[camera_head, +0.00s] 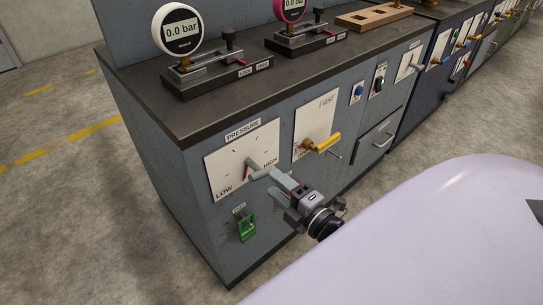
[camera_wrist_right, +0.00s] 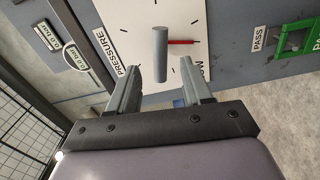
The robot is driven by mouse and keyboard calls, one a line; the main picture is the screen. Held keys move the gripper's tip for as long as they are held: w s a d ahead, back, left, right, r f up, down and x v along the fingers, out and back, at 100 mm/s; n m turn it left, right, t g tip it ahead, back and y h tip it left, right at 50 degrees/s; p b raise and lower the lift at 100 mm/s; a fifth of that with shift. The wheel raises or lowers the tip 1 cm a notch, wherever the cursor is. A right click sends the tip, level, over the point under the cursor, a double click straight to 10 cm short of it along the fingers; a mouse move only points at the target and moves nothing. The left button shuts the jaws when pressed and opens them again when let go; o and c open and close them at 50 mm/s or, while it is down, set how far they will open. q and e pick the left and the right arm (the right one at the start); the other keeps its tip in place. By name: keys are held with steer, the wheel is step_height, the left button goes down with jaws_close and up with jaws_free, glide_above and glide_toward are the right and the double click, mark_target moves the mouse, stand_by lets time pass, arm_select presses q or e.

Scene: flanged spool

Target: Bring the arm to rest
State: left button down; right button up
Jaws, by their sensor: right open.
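My right gripper (camera_head: 277,177) is in front of the grey cabinet's white PRESSURE panel in the head view. It is open, its two grey fingers apart in the right wrist view (camera_wrist_right: 160,78). A grey cylindrical knob (camera_wrist_right: 160,50) shows between and beyond the fingers, with a gap on each side. The knob (camera_head: 252,163) also shows in the head view, close to the fingertips. A red pointer (camera_wrist_right: 182,41) lies beside it on the white PRESSURE panel (camera_head: 224,172). My left gripper is in neither view.
A yellow-handled lever (camera_head: 326,142) sticks out from the panel just right. Gauges reading 0.0 bar (camera_head: 181,28) stand on the dark cabinet top (camera_head: 160,112). A drawer (camera_head: 377,143) is further right. Open floor (camera_head: 120,220) lies left.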

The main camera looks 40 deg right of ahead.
steer(key=s+a+f+m+g+y, duration=0.2)
steer(key=s+a+f+m+g, duration=0.6)
steer(key=s+a+f+m, duration=0.6)
steer(key=w+d+r+p, duration=0.1)
steer(key=d+r+p, duration=0.1)
steer(key=r+p, duration=0.5)
steer(key=w+d+r+m+h+p, duration=0.1)
steer(key=d+r+p, duration=0.1)
steer(key=r+p, duration=0.6)
steer(key=shift+d+r, duration=0.15)
steer(key=shift+d, duration=0.15)
steer(key=shift+w, duration=0.1)
